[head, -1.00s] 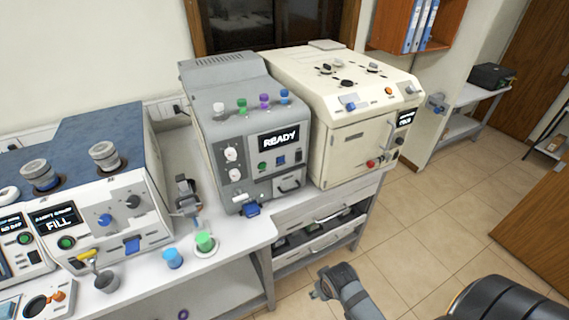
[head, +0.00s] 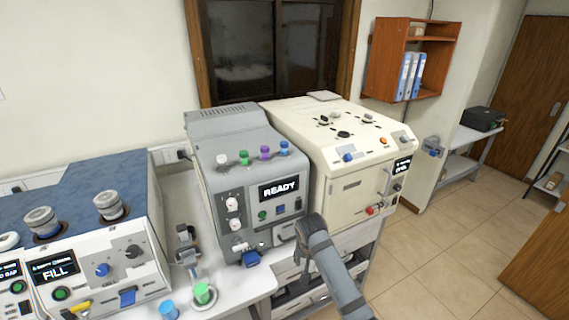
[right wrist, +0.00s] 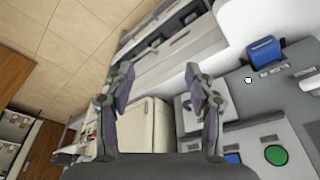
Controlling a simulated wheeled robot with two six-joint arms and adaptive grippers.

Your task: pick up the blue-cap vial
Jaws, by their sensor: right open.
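The blue-cap vial (head: 284,148) stands upright at the right end of a row on top of the grey machine (head: 228,125). Its neighbours have purple (head: 265,152), green (head: 244,157) and white (head: 221,160) caps. My right gripper (head: 302,228) is below the vial, in front of the grey machine's lower right front. In the right wrist view its two fingers (right wrist: 158,92) are apart with nothing held between them. The grey machine's front (right wrist: 255,120) is to their right there; the vial does not show in that view. My left gripper is not in view.
A cream machine (head: 345,150) stands close to the right of the grey one. A blue-topped machine (head: 85,185) is at left. Blue (head: 168,310) and green (head: 203,293) capped containers are on the counter. Air above the vial row is clear.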

